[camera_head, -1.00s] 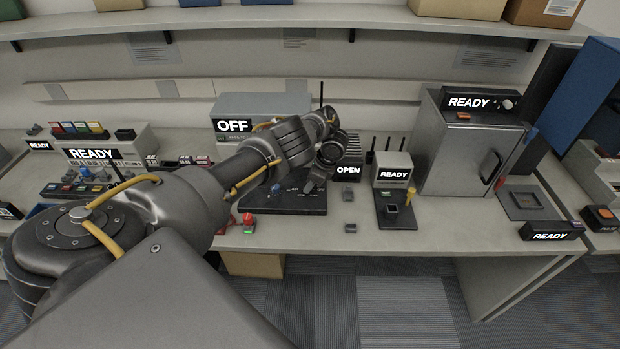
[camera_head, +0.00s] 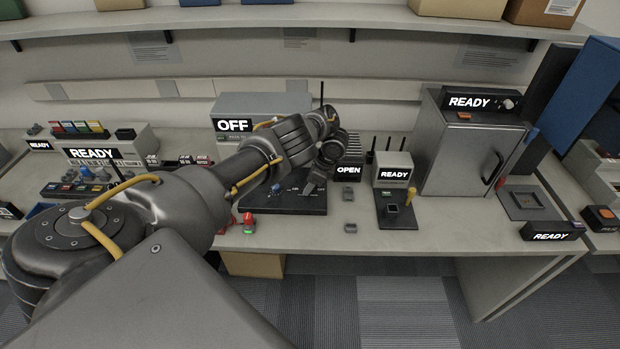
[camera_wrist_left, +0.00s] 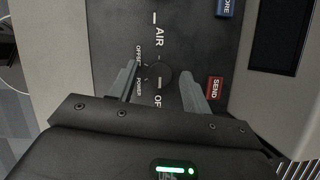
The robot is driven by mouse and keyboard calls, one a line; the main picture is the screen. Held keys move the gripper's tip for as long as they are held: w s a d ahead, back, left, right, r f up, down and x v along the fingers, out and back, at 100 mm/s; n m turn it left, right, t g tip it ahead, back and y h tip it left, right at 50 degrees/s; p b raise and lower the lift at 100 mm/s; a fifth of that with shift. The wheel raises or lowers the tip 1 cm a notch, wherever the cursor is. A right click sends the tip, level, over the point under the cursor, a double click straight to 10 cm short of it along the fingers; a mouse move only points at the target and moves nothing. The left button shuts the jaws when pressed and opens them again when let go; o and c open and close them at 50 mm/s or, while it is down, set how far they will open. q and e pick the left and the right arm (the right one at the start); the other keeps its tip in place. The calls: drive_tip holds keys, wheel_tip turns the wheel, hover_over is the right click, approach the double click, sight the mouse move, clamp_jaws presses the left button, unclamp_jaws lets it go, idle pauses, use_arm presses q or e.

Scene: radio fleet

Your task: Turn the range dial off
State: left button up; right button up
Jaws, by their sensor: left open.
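A dark round dial (camera_wrist_left: 159,76) sits on the black panel (camera_wrist_left: 112,25) in the left wrist view, with "AIR" above it and a partly hidden "OF..." below. Small lettering "OFFSET" and "POWER" lies to its left. My left gripper (camera_wrist_left: 158,84) is open, its grey fingers on either side of the dial. I cannot tell whether they touch it. In the head view my left gripper (camera_head: 311,186) is over the black panel (camera_head: 290,207), in front of the box showing "OFF" (camera_head: 234,126). The dial is hard to make out there. My right gripper is not in view.
A red "SEND" button (camera_wrist_left: 215,88) and a blue button (camera_wrist_left: 226,8) lie right of the dial. In the head view an "OPEN" display (camera_head: 348,170) and a "READY" unit (camera_head: 395,173) stand to the right. The bench front (camera_head: 310,236) is partly clear.

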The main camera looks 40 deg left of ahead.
use_arm(q)
drive_tip(key=p+v, duration=0.2)
drive_tip(key=v, duration=0.9)
drive_tip(key=shift+f, duration=0.1)
